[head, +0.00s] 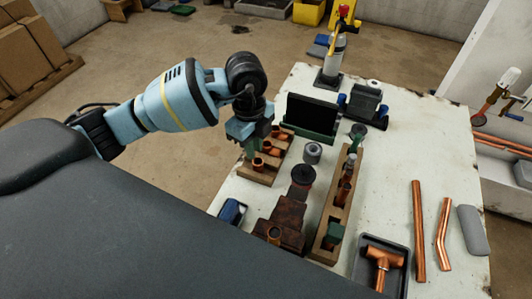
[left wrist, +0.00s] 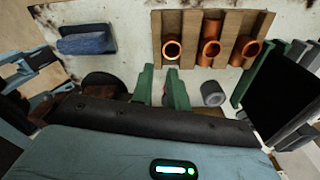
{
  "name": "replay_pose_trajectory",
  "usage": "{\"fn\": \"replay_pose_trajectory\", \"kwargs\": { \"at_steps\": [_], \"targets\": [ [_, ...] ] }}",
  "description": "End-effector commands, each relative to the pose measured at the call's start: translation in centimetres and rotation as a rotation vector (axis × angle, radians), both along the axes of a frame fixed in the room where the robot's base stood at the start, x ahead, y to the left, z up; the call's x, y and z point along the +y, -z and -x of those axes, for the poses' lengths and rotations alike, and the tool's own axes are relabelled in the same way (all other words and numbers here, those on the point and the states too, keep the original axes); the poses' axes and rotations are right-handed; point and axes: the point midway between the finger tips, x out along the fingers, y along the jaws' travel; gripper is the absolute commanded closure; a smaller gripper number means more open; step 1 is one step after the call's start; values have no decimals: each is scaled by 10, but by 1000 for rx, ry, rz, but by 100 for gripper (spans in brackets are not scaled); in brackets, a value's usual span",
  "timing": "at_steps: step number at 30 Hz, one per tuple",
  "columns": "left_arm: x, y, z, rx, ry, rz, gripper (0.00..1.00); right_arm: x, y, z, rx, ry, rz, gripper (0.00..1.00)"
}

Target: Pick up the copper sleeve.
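I cannot tell for certain which piece is the copper sleeve. My left gripper (head: 247,150) is over the left edge of the rack, partly hiding it. Its green fingers (left wrist: 160,88) are apart, with nothing visibly held. My right gripper is not in view.
A long wooden rack (head: 325,240) holds copper and grey pieces beside the vise (head: 285,215). A grey ring (head: 312,153), a black panel (head: 311,115) and a blue sponge (head: 231,211) are nearby. A grey tray (head: 364,275) holds a copper tee.

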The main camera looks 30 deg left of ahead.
Motion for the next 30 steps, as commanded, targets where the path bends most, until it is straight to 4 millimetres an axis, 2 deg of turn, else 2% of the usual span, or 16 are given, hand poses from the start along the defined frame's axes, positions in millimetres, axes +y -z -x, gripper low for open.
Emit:
{"fn": "replay_pose_trajectory", "kwargs": {
  "at_steps": [4, 10, 17, 23, 30],
  "targets": [
    [0, -7, -2, -21, -2, -59, 84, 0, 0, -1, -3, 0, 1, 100],
    [0, -4, -1, -21, -4, -61, 84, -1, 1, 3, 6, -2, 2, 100],
    [0, 18, -1, -18, -2, -61, 84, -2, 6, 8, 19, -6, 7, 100],
    [0, 23, -2, -20, -3, -59, 84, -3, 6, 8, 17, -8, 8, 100],
    [4, 54, -3, -17, -2, -60, 84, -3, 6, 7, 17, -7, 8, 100]
  ]
}}
